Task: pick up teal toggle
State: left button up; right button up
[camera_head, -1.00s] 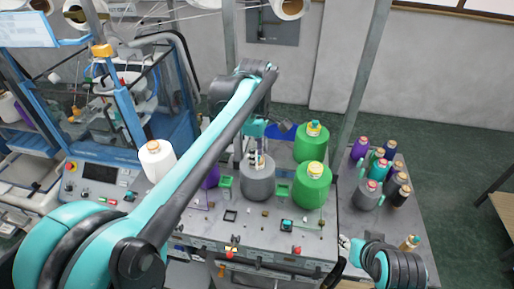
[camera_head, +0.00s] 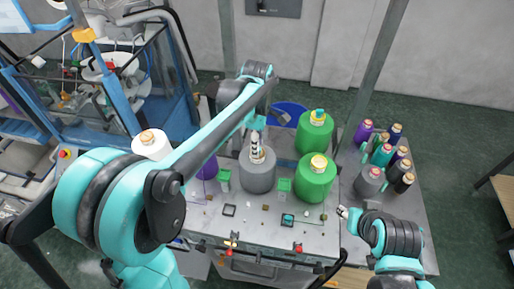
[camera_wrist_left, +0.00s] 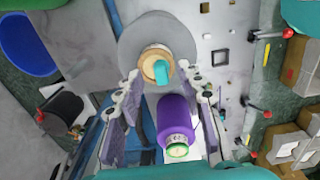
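The teal toggle (camera_wrist_left: 161,70) stands on the tan core top of the grey cone (camera_wrist_left: 150,38). My left gripper (camera_wrist_left: 163,76) is open, its two fingers apart on either side of the toggle in the wrist view. I see no contact between fingers and toggle. In the head view my left gripper (camera_head: 257,146) is over the grey cone (camera_head: 257,177) and hides the toggle there. My right gripper (camera_head: 343,212) is low at the right of the machine table; its fingers are too small to read.
Two green cones (camera_head: 316,182) stand right of the grey cone; the far one carries another teal piece (camera_head: 318,114). A purple cone (camera_wrist_left: 174,120) is on the left, beside a white cone (camera_head: 150,145). A blue bucket (camera_head: 290,112) is behind. Several spools (camera_head: 382,154) stand at right.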

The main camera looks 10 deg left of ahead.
pick_arm(q)
jog(key=shift+f, duration=0.2)
jog(key=shift+s, duration=0.15)
jog(key=c, duration=0.8)
jog(key=shift+r, duration=0.55)
notch_tip(320, 180, up, 2)
jog(key=shift+r+b, duration=0.2)
jog(key=shift+b, duration=0.2)
jog(key=d+r, duration=0.2)
jog(key=d, duration=0.2)
jog(key=d+r+b, duration=0.1)
jog(key=d+r, duration=0.2)
jog(key=d, duration=0.1)
jog(key=d+r, duration=0.2)
jog(key=d, duration=0.1)
jog(key=shift+w+d+r+b, duration=0.2)
jog(key=shift+d+r+b, duration=0.1)
jog(key=shift+d+b, duration=0.1)
